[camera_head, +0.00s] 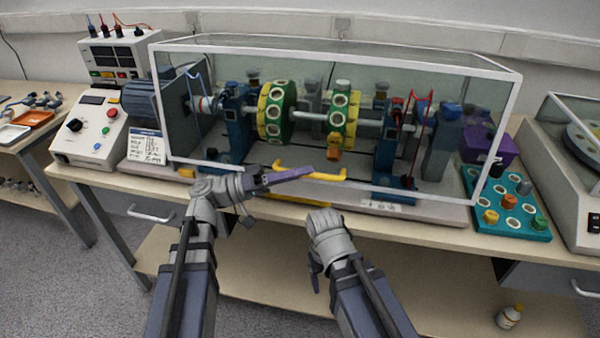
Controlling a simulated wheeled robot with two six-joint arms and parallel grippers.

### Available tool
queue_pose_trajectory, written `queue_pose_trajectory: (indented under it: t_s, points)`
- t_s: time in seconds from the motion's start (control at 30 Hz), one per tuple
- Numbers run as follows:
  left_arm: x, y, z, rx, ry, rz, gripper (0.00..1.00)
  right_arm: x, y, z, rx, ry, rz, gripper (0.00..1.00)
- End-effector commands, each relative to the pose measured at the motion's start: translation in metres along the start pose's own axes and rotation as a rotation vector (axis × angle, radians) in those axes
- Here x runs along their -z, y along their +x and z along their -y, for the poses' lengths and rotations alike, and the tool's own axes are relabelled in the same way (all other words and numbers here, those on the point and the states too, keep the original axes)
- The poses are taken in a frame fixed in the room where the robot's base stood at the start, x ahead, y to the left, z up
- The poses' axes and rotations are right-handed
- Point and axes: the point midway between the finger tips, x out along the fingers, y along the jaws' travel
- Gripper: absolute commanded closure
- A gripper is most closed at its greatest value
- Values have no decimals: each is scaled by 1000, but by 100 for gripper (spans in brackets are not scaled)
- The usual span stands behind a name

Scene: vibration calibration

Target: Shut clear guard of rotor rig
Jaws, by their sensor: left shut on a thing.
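The clear guard (337,40) with its white frame stands over the rotor rig in the head view. Its front panel hangs in front of the shaft, and its lower front edge is at or close to the base (440,212); I cannot tell if a gap remains. A yellow handle (328,176) sits at the middle of that lower edge. My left gripper (308,172) is shut on the handle, its fingers covering part of it. Inside are two green and yellow rotor discs (276,113). My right gripper (314,280) hangs in front of the bench; its fingers are mostly hidden.
A control box (90,128) and a meter unit (118,55) stand left of the rig. A teal tray (512,207) with coloured knobs and a grey machine (560,165) stand at the right. A bottle (509,316) is on the lower shelf.

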Motion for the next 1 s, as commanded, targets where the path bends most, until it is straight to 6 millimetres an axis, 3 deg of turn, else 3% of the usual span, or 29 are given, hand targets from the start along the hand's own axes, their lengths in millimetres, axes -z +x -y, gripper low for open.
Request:
queue_pose_trajectory:
  t_s: [0.03, 0.2, 0.73, 0.77, 1.0]
  points:
    - [-4, -2, 8, 2, 0, -2, 100, 0, 9, 1, 0, 0, 0, 31]
    - [-9, -4, 14, 2, 0, -2, 100, 1, 17, 2, 0, 0, 0, 31]
    - [-11, -5, 14, 1, 0, -2, 100, 1, 19, 2, 0, 0, 0, 31]
    - [-11, -5, 14, 0, 0, -1, 79, 1, 19, 2, 0, 0, 0, 31]
    - [-11, -5, 14, 0, 0, -1, 52, 1, 19, 2, 0, 0, 0, 31]
